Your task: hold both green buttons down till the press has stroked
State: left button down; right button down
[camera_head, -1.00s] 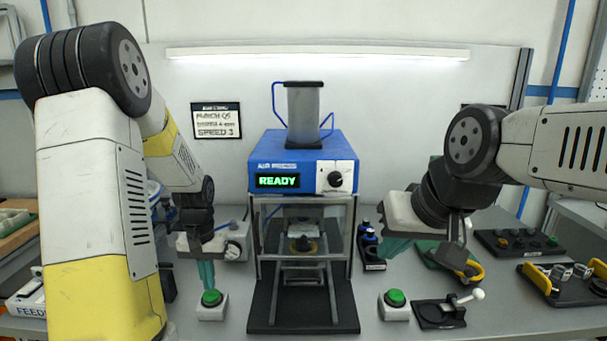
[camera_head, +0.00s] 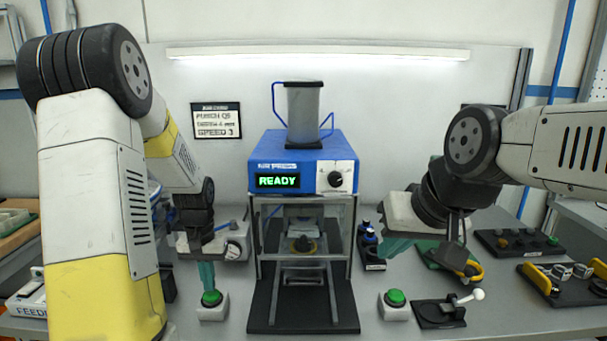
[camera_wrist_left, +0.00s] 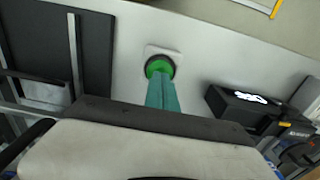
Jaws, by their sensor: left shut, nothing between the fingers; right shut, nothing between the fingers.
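The left green button (camera_head: 211,298) sits on a white box left of the press; it also shows in the left wrist view (camera_wrist_left: 159,66). My left gripper (camera_head: 209,287) is shut and empty, pointing down with its teal fingertips right at the button; I cannot tell if they touch it. The right green button (camera_head: 395,297) is on a white box right of the press, uncovered. My right gripper (camera_head: 387,256) is shut and empty, above and behind that button and apart from it. The blue press (camera_head: 303,170) stands between them, its display (camera_head: 278,181) reading READY.
A black fixture with a white-knobbed lever (camera_head: 440,313) lies right of the right button. Yellow-handled parts on a black tray (camera_head: 563,284) lie farther right. Small blue-capped bottles (camera_head: 369,242) stand behind my right gripper. A sign (camera_head: 216,120) hangs on the back wall.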

pick_arm(q)
jog(key=shift+f, duration=0.8)
pick_arm(e)
jog(key=shift+w, duration=0.15)
jog(key=w+d+f+g+h, duration=0.1)
jog(key=w+d+f+g, duration=0.4)
jog(key=w, duration=0.6)
jog(key=shift+m+g+h, duration=0.3)
jog(key=shift+g+h, duration=0.3)
jog(key=shift+w+d+f, duration=0.8)
jog(key=shift+w+f, duration=0.2)
jog(key=shift+f, duration=1.85)
jog(key=shift+w+d+f, duration=0.8)
jog(key=shift+w+f, duration=0.15)
jog(key=shift+f, duration=1.95)
jog(key=shift+w+d+f, duration=0.8)
jog(key=shift+w+f, duration=0.2)
jog(key=shift+f, duration=1.85)
